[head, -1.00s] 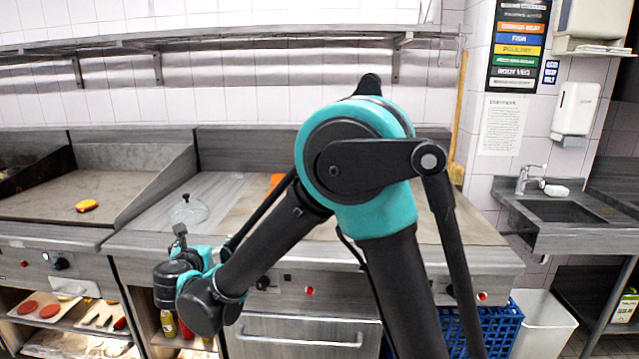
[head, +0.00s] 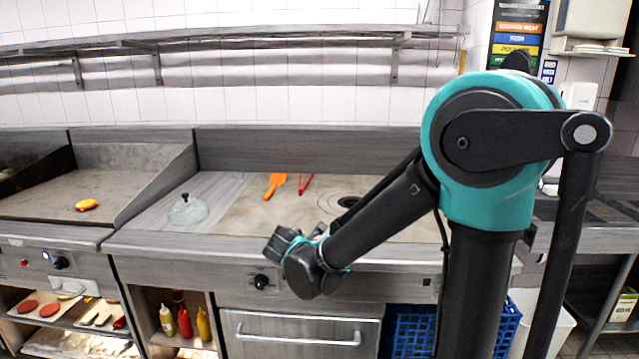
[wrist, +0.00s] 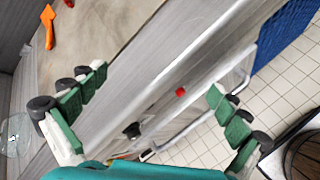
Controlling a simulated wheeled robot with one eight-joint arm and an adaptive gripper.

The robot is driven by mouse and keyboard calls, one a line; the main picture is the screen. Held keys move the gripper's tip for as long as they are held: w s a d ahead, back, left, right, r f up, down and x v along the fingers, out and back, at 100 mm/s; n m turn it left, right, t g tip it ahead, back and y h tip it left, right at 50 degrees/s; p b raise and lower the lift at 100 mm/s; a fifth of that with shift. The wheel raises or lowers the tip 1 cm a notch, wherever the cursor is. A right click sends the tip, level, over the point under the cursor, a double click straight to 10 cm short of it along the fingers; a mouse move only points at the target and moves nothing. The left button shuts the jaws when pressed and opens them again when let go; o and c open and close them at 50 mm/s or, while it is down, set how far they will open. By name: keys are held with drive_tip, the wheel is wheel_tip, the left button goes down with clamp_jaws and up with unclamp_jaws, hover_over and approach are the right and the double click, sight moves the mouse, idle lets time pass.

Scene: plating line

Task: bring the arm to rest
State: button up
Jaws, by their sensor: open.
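My arm rises on the right of the head view and bends down to the left. Its end hangs in front of the counter's front edge, and my gripper (wrist: 155,95) shows best in the wrist view. There its two green-padded fingers are spread wide at left and right with nothing between them. In the head view the fingers are mostly hidden behind my wrist. Beyond the fingers, the wrist view shows the counter front with a red button (wrist: 180,92) and a dark knob (wrist: 132,130).
On the counter lie a clear dome lid (head: 188,210), an orange spatula (head: 273,185) and red tongs (head: 305,184). A bun-like item (head: 87,204) sits on the left griddle. A blue crate (head: 405,330) stands below the counter. Sauce bottles (head: 185,320) stand on a lower shelf.

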drive_tip(key=s+d+f+m+g, duration=0.25)
drive_tip(key=d+m, duration=0.35)
drive_tip(key=d, duration=0.4)
drive_tip(key=s+d+f+m+g+y, duration=0.1)
drive_tip(key=s+d+f+m, duration=0.3)
drive_tip(key=s+m, duration=0.4)
drive_tip(key=s+d+f+m+g+y, duration=0.1)
drive_tip(key=s+d+f+m+g, duration=0.1)
drive_tip(key=s+d+f+m, duration=0.2)
drive_tip(key=s+d+m, duration=0.3)
drive_tip(key=s+m, duration=0.1)
drive_tip(key=s, duration=0.1)
drive_tip(key=shift+s+d+f+y, duration=0.15)
drive_tip(key=shift+s+d+y, duration=0.1)
drive_tip(key=shift+s+y, duration=0.05)
drive_tip(key=shift+g, duration=0.25)
